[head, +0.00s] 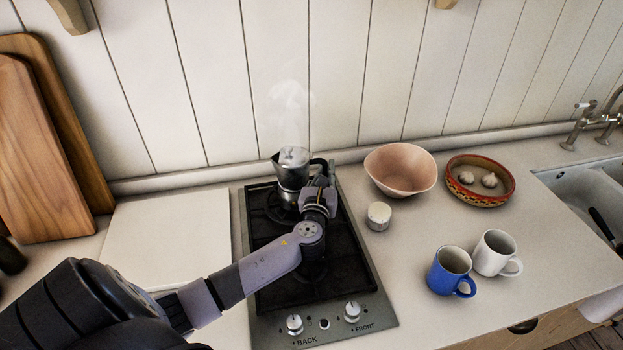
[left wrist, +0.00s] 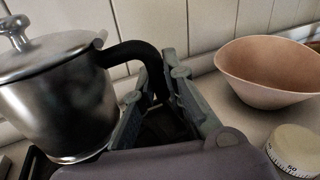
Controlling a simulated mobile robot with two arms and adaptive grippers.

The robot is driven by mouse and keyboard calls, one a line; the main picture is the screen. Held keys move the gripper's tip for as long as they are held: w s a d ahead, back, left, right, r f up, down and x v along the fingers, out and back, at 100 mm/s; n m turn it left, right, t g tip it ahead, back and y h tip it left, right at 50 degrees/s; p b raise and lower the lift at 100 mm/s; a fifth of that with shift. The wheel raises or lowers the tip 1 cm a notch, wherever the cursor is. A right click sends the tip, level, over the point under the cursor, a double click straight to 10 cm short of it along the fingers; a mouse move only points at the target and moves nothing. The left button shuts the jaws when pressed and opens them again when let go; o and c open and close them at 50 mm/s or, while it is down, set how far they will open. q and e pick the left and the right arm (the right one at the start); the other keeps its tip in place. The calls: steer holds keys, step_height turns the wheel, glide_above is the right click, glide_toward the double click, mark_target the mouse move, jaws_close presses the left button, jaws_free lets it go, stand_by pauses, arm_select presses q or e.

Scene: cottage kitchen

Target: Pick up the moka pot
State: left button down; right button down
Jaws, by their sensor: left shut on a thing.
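The moka pot (head: 292,170) is silver with a black handle and stands at the back burner of the stove (head: 350,269). Steam rises above it. In the left wrist view the pot (left wrist: 57,95) fills the left side, and its black handle (left wrist: 130,52) curves down between my fingers. My left gripper (head: 322,180) is shut on the handle, at the pot's right side. In the left wrist view its two fingers (left wrist: 157,100) stand on either side of the handle. The lower part of the pot is partly hidden by my gripper. My right gripper is not in view.
A pink bowl (head: 401,171) and a small round timer (head: 379,216) are right of the stove. A patterned dish (head: 463,192) holds garlic. A blue mug (head: 446,272) and a white mug (head: 493,253) stand at the front right. Cutting boards (head: 35,150) lean at left. The sink (head: 590,200) is far right.

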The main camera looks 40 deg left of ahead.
arm_select(q)
steer(key=shift+r, duration=0.25)
